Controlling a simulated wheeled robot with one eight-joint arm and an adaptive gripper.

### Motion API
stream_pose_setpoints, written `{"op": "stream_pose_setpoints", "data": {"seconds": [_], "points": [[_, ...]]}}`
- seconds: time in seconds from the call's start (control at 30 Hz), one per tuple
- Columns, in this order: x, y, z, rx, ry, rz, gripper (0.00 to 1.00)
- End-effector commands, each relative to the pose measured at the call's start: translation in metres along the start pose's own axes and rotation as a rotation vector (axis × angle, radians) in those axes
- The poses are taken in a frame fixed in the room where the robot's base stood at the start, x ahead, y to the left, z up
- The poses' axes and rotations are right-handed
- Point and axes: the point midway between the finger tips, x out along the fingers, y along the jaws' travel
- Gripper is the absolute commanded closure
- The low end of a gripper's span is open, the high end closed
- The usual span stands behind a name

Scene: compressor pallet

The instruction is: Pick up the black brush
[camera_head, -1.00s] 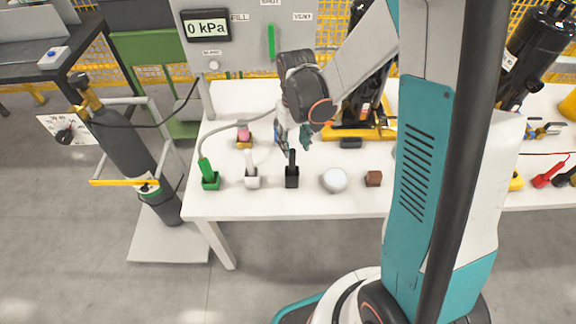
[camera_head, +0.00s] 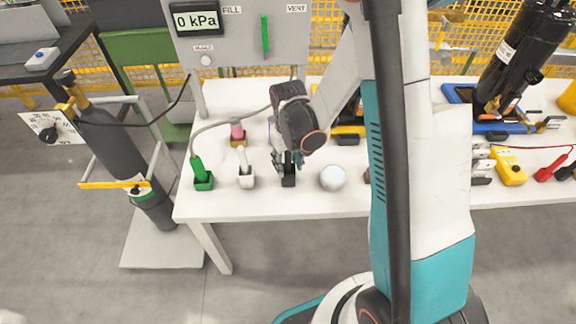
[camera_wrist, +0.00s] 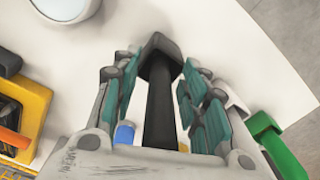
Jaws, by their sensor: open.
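My gripper (camera_head: 287,161) is down at the brush. In the wrist view its teal-padded fingers (camera_wrist: 160,92) stand open on both sides of the handle, with small gaps.
A round white jar (camera_head: 333,177) is close on the right. A pink-topped item (camera_head: 237,133) stands behind. The pressure panel (camera_head: 235,45) rises at the back.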

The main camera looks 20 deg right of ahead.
Motion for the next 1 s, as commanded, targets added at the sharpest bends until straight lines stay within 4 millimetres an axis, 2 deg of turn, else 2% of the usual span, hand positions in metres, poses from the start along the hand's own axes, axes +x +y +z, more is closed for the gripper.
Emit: {"op": "stream_pose_setpoints", "data": {"seconds": [0.1,0.27,0.3,0.73,0.87,1.0], "points": [[-0.001,0.000,0.000,0.000,0.000,0.000,0.62],[-0.001,0.000,0.000,0.000,0.000,0.000,0.98],[-0.001,0.000,0.000,0.000,0.000,0.000,1.00],[-0.006,0.000,0.000,0.000,0.000,0.000,1.00],[-0.017,0.000,0.000,0.000,0.000,0.000,1.00],[-0.038,0.000,0.000,0.000,0.000,0.000,1.00]]}}
